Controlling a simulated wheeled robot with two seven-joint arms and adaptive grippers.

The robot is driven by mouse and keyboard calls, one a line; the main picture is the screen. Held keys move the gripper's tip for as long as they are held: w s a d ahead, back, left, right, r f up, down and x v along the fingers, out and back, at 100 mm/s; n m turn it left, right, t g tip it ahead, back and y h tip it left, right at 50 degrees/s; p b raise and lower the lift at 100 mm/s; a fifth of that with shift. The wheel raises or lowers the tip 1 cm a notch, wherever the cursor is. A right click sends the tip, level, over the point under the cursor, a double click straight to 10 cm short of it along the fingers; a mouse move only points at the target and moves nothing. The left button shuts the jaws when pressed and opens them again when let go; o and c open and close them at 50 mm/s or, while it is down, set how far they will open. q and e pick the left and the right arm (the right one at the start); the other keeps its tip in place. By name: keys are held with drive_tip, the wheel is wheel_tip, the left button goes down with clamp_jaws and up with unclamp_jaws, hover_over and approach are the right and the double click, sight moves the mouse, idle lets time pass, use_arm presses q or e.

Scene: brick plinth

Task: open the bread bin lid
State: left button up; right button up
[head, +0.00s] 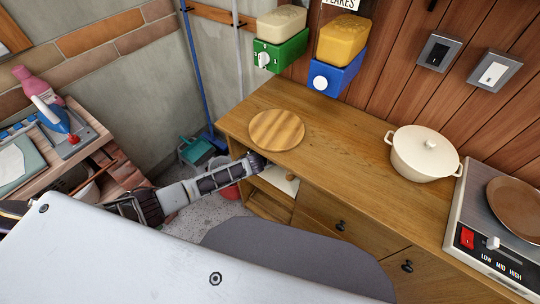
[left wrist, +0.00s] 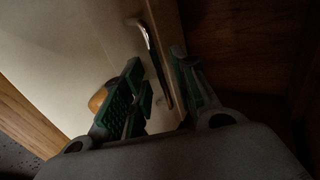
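A cream panel (head: 276,177) with a small round wooden knob (head: 291,178) shows in the niche below the counter's left front edge; it may be the bread bin lid. In the left wrist view the cream panel (left wrist: 55,55) fills the left side, with the wooden knob (left wrist: 98,99) partly behind a finger. My left gripper (head: 257,161) reaches to the niche beside the panel. In the left wrist view my left gripper (left wrist: 158,66) has its fingers apart, with a thin dark curved bar (left wrist: 157,62) showing between them. Contact cannot be told. My right gripper is not in view.
A wooden counter (head: 350,165) holds a round board (head: 277,130), a cream pot (head: 424,153) and a hot plate (head: 470,225). Drawers with dark knobs (head: 340,225) are below. A grey rounded surface (head: 300,255) lies in front. A side table (head: 80,145) stands left.

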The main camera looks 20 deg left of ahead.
use_arm(q)
drive_tip(key=v, duration=0.9)
drive_tip(key=shift+s+r, duration=0.2)
drive_tip(key=shift+s, duration=0.1)
drive_tip(key=shift+a, duration=0.1)
idle(0.7)
drive_tip(key=s+a+f+n+g+y, duration=0.1)
drive_tip(key=s+a+f+n, duration=0.35)
drive_tip(key=f, duration=0.45)
drive_tip(key=s+a+f+n+g+y, duration=0.25)
drive_tip(key=s+a+f, duration=0.25)
drive_tip(key=f, duration=0.4)
drive_tip(key=s+a+f+n+g, duration=0.1)
drive_tip(key=s+a+f+n, duration=0.35)
drive_tip(key=f, duration=0.45)
drive_tip(key=s+f+n+g, duration=0.1)
drive_tip(key=s+f, duration=0.4)
drive_tip(key=s, duration=0.7)
drive_tip(key=s+f+n+g, duration=0.2)
drive_tip(key=s+f+n, duration=0.2)
drive_tip(key=s, duration=0.8)
drive_tip(key=s+f+n+g+y, duration=0.1)
drive_tip(key=s+f+n+g, duration=0.1)
drive_tip(key=s+f, duration=0.5)
drive_tip(key=s+a+n, duration=0.1)
drive_tip(key=s, duration=0.4)
